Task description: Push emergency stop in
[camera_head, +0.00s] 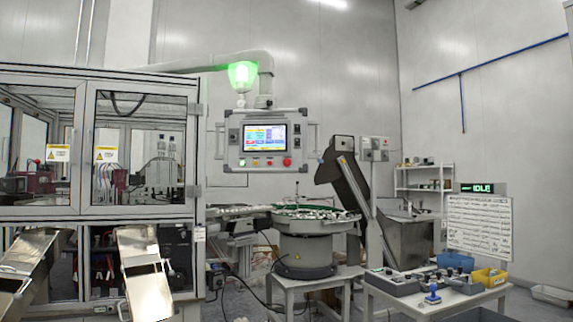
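The control panel (265,140) hangs from a grey overhead arm near the middle of the head view, with its screen (265,137) lit. A round red button (287,162), which looks like the emergency stop, sits at the right end of the row below the screen. It is too small to tell whether it is in or out. Smaller green, orange and red buttons sit to its left. Neither of my grippers is in view, and nothing covers the panel.
A glazed machine cabinet (140,150) fills the left, with metal chutes (146,280) at its front. A bowl feeder (305,250) stands below the panel. A table (400,300) with bins and parts is at right. The tower lamp (242,75) glows green; a sign (483,188) reads IDLE.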

